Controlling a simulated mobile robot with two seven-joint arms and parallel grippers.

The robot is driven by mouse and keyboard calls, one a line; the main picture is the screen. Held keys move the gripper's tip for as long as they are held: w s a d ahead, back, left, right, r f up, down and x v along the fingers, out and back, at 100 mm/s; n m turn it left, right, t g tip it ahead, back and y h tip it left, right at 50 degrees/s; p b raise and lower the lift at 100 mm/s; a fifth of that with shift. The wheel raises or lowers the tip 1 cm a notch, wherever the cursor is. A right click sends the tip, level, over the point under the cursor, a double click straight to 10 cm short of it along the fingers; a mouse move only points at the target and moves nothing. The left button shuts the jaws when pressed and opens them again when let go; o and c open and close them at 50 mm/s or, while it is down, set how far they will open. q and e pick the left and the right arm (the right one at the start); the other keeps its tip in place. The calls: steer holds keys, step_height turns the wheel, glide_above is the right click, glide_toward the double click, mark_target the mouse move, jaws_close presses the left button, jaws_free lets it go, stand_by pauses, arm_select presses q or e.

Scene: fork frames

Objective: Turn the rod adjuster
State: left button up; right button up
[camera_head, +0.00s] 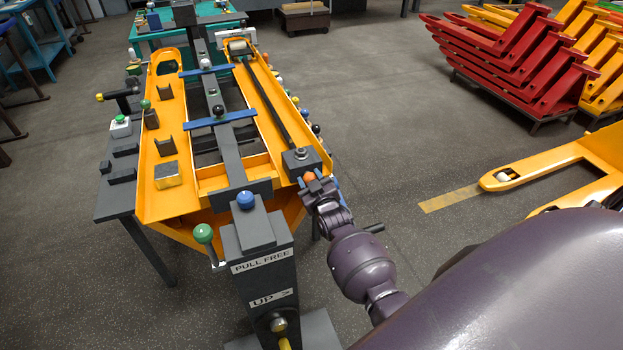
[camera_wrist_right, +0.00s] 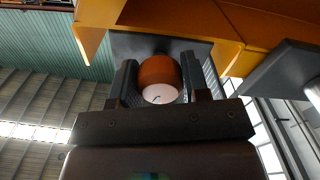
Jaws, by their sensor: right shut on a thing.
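The rod adjuster shows as an orange knob (camera_head: 309,177) at the near end of a dark block (camera_head: 300,160), from which a long dark rod (camera_head: 268,105) runs back along the yellow fork frame (camera_head: 170,205). My right gripper (camera_head: 318,187) is at this knob. In the right wrist view the knob (camera_wrist_right: 158,76) sits between the two dark fingers of my right gripper (camera_wrist_right: 160,88), which are shut on it. The knob's pale end faces the wrist camera. The fingers partly hide the knob in the head view. My left gripper is not in view.
A dark post (camera_head: 262,260) labelled "PULL FREE" and "UP" stands left of my right arm, with a blue knob (camera_head: 245,200) on top. A green-knobbed lever (camera_head: 204,234) is beside it. Red and yellow forks (camera_head: 510,60) are stacked at the right. Open floor lies between.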

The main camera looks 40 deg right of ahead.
steer(key=m, duration=0.3)
steer(key=shift+m+p, duration=0.3)
steer(key=shift+m, duration=0.1)
steer(key=m, duration=0.3)
steer(key=shift+m, duration=0.3)
steer(key=m, duration=0.2)
steer(key=shift+m, duration=0.3)
steer(key=m, duration=0.2)
steer(key=shift+m, duration=0.4)
steer(key=m, duration=0.2)
steer(key=shift+f+m, duration=0.1)
steer(key=shift+m, duration=0.3)
steer(key=m+b, duration=0.1)
steer(key=m, duration=0.3)
steer(key=shift+m, duration=0.3)
steer(key=m+b, duration=0.1)
steer(key=m, duration=0.3)
steer(key=m+b, duration=0.1)
steer(key=m, duration=0.4)
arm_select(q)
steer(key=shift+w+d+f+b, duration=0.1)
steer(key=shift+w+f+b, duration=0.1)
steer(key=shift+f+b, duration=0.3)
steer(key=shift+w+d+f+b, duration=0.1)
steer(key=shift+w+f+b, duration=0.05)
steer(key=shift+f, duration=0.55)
arm_select(e)
steer(key=shift+m, duration=1.9)
